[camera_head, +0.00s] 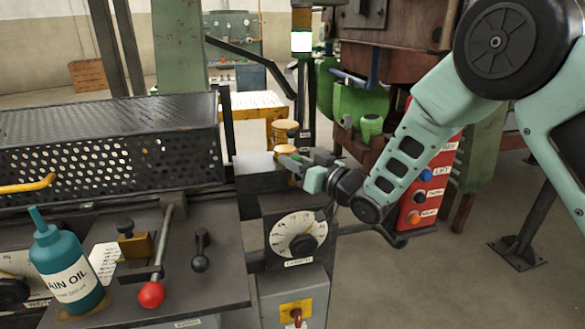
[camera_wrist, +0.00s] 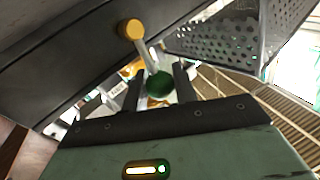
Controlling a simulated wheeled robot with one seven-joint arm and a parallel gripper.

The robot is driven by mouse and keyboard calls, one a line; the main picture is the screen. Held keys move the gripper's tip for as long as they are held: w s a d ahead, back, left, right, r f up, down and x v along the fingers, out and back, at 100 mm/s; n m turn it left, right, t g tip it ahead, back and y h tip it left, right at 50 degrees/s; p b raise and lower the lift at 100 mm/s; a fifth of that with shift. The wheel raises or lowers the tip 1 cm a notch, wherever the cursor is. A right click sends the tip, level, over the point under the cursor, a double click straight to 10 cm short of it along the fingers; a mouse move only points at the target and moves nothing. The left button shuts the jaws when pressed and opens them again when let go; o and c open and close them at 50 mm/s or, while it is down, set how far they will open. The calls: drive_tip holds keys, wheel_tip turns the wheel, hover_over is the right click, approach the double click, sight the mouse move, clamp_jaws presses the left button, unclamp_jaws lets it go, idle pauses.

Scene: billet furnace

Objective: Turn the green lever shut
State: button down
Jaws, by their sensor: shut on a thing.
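The green lever (camera_wrist: 142,58) shows in the wrist view as a thin metal rod running from a yellow round hub (camera_wrist: 130,28) to a dark green ball knob (camera_wrist: 158,86). My gripper (camera_head: 293,166) is shut on the green knob, with one dark finger on each side of it. In the head view my gripper reaches in from the right, above the white dial (camera_head: 297,236) and close to a yellow cap (camera_head: 284,150). The knob itself cannot be made out there, behind my gripper.
A perforated dark guard (camera_head: 110,150) lies left of my gripper. A red-knobbed lever (camera_head: 151,294) and a teal oil bottle (camera_head: 68,262) are on the front left panel. A red button box (camera_head: 425,190) stands close behind my arm. Open floor lies at right.

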drive_tip(key=m+b, duration=0.1)
drive_tip(key=d+t+b, duration=0.1)
drive_tip(key=b, duration=0.1)
drive_tip(key=f+m+b, duration=0.1)
drive_tip(key=shift+w+d+m+t+y, duration=0.2)
drive_tip(key=shift+d+m+t+y, duration=0.1)
drive_tip(key=shift+y, duration=0.1)
drive_tip(key=m+b, duration=0.1)
drive_tip(key=m+t+b, duration=0.1)
drive_tip(key=b, duration=0.1)
drive_tip(key=shift+w+d, duration=0.1)
drive_tip(key=shift+d, duration=0.2)
drive_tip(key=shift+r, duration=0.1)
drive_tip(key=c, duration=1.4)
unclamp_jaws()
drive_tip(key=shift+d, duration=0.1)
drive_tip(key=b+v, duration=0.4)
drive_tip(key=v, duration=1.3)
drive_tip(key=shift+f, duration=0.25)
